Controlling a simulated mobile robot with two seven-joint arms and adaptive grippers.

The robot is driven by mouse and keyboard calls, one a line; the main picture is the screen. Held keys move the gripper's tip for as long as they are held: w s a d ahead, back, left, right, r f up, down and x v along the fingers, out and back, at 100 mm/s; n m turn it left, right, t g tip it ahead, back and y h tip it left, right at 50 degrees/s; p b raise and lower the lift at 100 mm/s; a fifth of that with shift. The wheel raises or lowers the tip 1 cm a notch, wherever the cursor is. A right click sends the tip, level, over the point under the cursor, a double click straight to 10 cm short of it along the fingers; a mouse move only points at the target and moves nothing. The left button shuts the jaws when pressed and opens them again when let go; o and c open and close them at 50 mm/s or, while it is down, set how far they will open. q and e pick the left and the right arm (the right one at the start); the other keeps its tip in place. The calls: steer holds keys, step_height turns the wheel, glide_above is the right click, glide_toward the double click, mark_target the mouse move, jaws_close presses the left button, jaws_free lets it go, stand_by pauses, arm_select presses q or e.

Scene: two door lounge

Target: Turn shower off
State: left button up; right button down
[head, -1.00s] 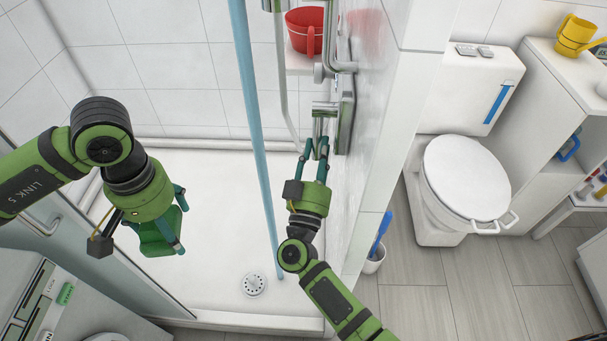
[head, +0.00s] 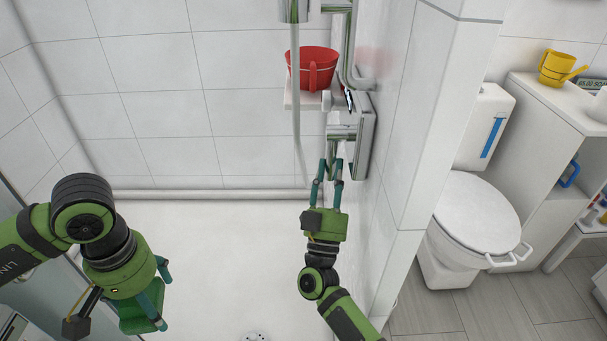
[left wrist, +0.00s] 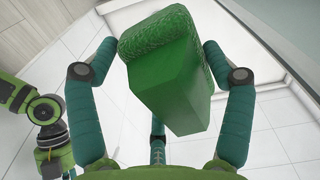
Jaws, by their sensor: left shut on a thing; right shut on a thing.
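The shower control (head: 363,135), a grey metal fitting with a lever (head: 344,132), is on the white tiled wall in the head view. My right gripper (head: 331,166) points up at it from below, its fingers shut around the lever's lower part. The fingers partly hide the lever. No water stream shows in the shower now. My left gripper (head: 152,305) is at the lower left, shut on a green block (head: 138,318) with a rough-textured top. The block also shows between the fingers in the left wrist view (left wrist: 168,75).
A white tiled partition (head: 415,150) separates the shower from the toilet (head: 472,215) on the right. The shower floor (head: 225,260) between my arms is clear.

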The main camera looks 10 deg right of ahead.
steer(key=c, duration=1)
jaws_free()
arm_select(q)
steer(key=shift+w, duration=0.1)
arm_select(e)
steer(key=shift+o, duration=0.5)
steer(key=v, duration=1.2)
